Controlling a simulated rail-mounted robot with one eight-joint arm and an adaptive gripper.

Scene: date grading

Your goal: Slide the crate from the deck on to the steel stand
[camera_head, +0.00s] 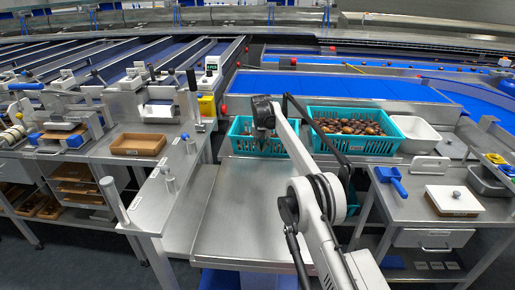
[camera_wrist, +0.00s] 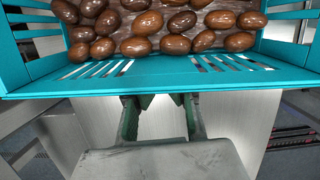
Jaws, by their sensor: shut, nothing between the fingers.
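A teal slotted crate full of brown dates (camera_head: 352,142) stands on the deck behind the bare steel stand (camera_head: 235,225). A second teal crate (camera_head: 243,146) is to its left, partly hidden by my arm; no dates show in it. My gripper there (camera_wrist: 161,101) is shut and empty over a pale steel surface. I cannot tell whether the fingertips touch the crate.
A white tub (camera_head: 419,134) stands right of the date crate. A blue scoop (camera_head: 391,180) and a white lidded box (camera_head: 454,199) are on the right bench. A brown tray (camera_head: 138,144) is on the left bench. An upright post (camera_head: 113,200) stands left of the clear stand top.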

